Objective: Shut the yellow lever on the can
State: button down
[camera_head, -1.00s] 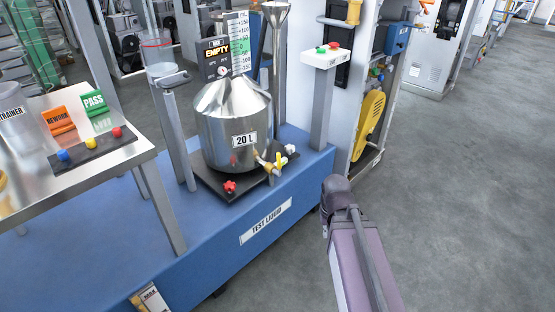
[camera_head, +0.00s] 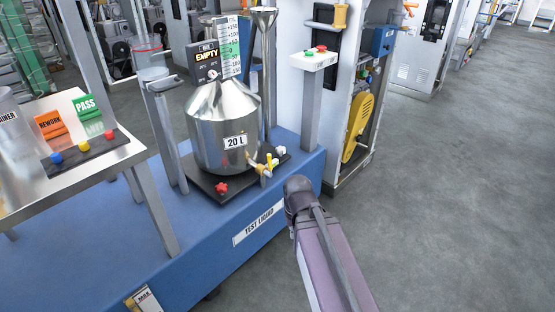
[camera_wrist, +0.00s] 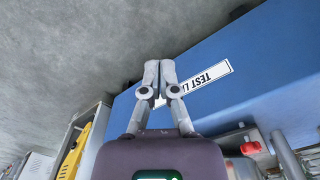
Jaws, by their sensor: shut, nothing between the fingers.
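The can (camera_head: 222,125) is a shiny steel vessel with a cone top and a "20 L" label. It stands on a dark plate on the blue bench. Its yellow lever (camera_head: 267,166) sits on a small brass tap at the can's lower right side. In the wrist view my gripper (camera_wrist: 160,66) is shut and empty, its fingertips together in front of the blue bench side by the "TEST LIQUID" label. In the head view my arm (camera_head: 318,240) reaches up from the bottom, right of the bench; the fingers are hidden there. The lever cannot be made out in the wrist view.
The blue bench (camera_head: 200,250) carries a red star knob (camera_head: 221,187) and a white knob (camera_head: 281,151) beside the can. A button post (camera_head: 315,60) and a cabinet with a yellow guard (camera_head: 358,128) stand behind. Grey floor (camera_head: 450,200) is open at right.

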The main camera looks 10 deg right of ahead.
jog(key=w+d+m+t+y+b, duration=0.2)
jog(key=w+y+b, duration=0.55)
jog(key=w, duration=0.85)
jog(key=w+d+r+m+t+y+b, duration=0.1)
jog(key=w+d+r+t+y, duration=0.3)
jog(key=w+d+r+y, duration=0.4)
jog(key=w+d+y+b, duration=0.1)
jog(key=w+d, duration=0.1)
jog(key=d, duration=0.1)
jog(key=shift+w+d, duration=0.3)
jog(key=shift+d, duration=0.05)
jog(key=shift+a, duration=0.1)
